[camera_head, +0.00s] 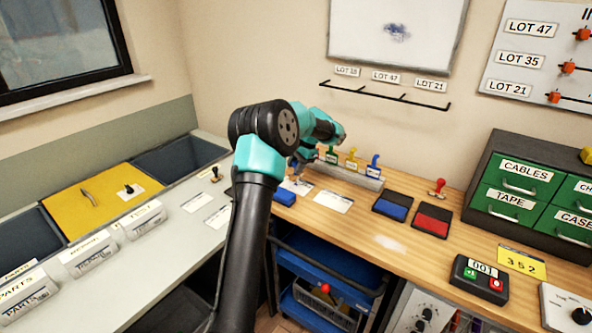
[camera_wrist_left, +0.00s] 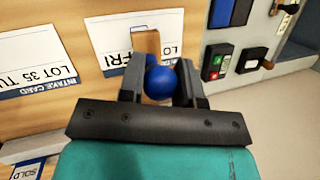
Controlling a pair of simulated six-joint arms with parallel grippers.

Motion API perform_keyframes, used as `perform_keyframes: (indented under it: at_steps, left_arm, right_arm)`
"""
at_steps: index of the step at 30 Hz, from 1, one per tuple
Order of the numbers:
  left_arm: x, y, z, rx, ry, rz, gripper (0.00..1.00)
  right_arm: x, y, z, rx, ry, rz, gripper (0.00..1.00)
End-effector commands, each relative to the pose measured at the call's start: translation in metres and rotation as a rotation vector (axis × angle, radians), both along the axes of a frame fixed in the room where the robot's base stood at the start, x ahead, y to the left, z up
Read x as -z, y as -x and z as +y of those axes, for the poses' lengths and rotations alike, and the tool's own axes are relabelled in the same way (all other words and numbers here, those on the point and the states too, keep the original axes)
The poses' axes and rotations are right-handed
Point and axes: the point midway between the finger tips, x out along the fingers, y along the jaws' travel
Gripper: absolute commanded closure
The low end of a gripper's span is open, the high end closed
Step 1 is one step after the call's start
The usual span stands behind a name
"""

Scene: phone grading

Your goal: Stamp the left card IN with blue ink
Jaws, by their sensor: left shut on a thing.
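Two white intake cards lie side by side on the wooden bench. In the head view the left card (camera_head: 297,186) is partly behind my arm, and the right card (camera_head: 333,201) is in the open. My left gripper (camera_wrist_left: 160,88) is shut on a blue round knob (camera_wrist_left: 160,82), which looks like a stamp handle. It is over the card that reads FRI (camera_wrist_left: 112,38) in the left wrist view. The stamp's lower end is mostly hidden, so I cannot tell whether it touches the card. A blue ink pad (camera_head: 392,209) lies right of the cards. My right gripper is not in view.
A red ink pad (camera_head: 432,222) and red stamp (camera_head: 437,187) are to the right. A keypad (camera_head: 480,278) and green drawers (camera_head: 520,190) are farther right. The bench front between is clear.

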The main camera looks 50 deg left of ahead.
Motion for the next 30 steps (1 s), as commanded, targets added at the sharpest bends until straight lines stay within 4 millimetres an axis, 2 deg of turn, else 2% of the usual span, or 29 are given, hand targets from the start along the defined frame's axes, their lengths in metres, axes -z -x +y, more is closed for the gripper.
perform_keyframes:
  at_steps: [16, 30]
  left_arm:
    - [-0.034, 0.0, 0.0, -0.001, 0.0, -0.001, 0.84]
    - [-0.037, -0.001, -0.003, 0.001, 0.001, -0.001, 0.84]
  right_arm:
    - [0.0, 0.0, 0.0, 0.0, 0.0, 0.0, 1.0]
    - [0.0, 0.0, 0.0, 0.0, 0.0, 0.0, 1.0]
